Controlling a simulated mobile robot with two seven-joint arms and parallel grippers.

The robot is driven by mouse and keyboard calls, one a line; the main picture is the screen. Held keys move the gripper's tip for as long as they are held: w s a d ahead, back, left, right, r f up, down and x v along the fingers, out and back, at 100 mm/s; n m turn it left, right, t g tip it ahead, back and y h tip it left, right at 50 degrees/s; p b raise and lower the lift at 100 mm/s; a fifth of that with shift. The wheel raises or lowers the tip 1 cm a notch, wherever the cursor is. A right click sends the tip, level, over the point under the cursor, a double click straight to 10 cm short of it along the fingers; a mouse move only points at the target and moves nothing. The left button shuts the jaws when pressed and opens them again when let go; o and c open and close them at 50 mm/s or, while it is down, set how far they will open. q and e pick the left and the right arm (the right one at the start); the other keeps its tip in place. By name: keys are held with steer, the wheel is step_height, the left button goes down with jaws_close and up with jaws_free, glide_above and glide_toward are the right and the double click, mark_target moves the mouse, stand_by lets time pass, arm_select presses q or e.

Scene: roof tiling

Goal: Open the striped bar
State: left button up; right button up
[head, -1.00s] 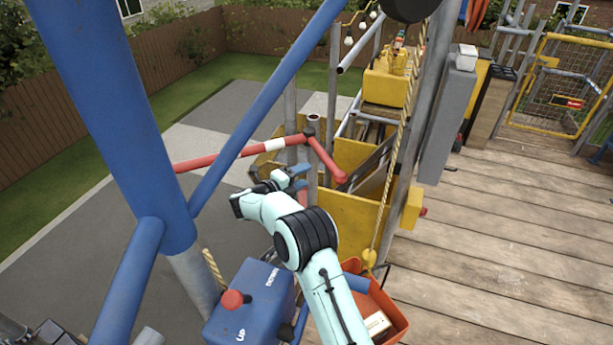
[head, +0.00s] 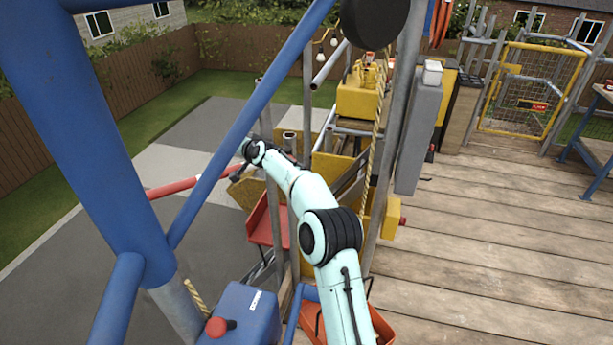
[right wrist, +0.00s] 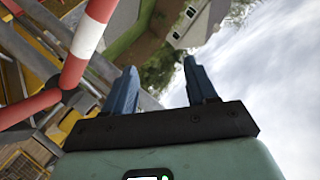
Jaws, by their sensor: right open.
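The striped bar (head: 175,187) is red and white and runs across the gap beyond the blue post in the head view. Its right part is hidden behind my right arm and a blue brace. My left gripper is not in view.
A blue post (head: 110,130) and slanting brace stand left of my arm. A blue box with a red knob (head: 216,327) is below. A rope (head: 372,140), grey poles and a yellow hoist (head: 358,97) crowd the right. The wooden deck (head: 480,240) is largely clear.

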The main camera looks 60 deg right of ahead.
steer(key=s+d+n+g, duration=0.4)
steer(key=s+g, duration=0.1)
steer(key=s, duration=0.5)
steer(key=s+d+n+g, duration=0.4)
steer(key=s+g, duration=0.1)
steer(key=s, duration=0.5)
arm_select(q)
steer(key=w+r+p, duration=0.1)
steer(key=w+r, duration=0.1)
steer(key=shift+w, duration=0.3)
arm_select(e)
steer(key=shift+y, duration=0.4)
steer(key=x, duration=1.3)
steer(key=shift+a+f, duration=0.2)
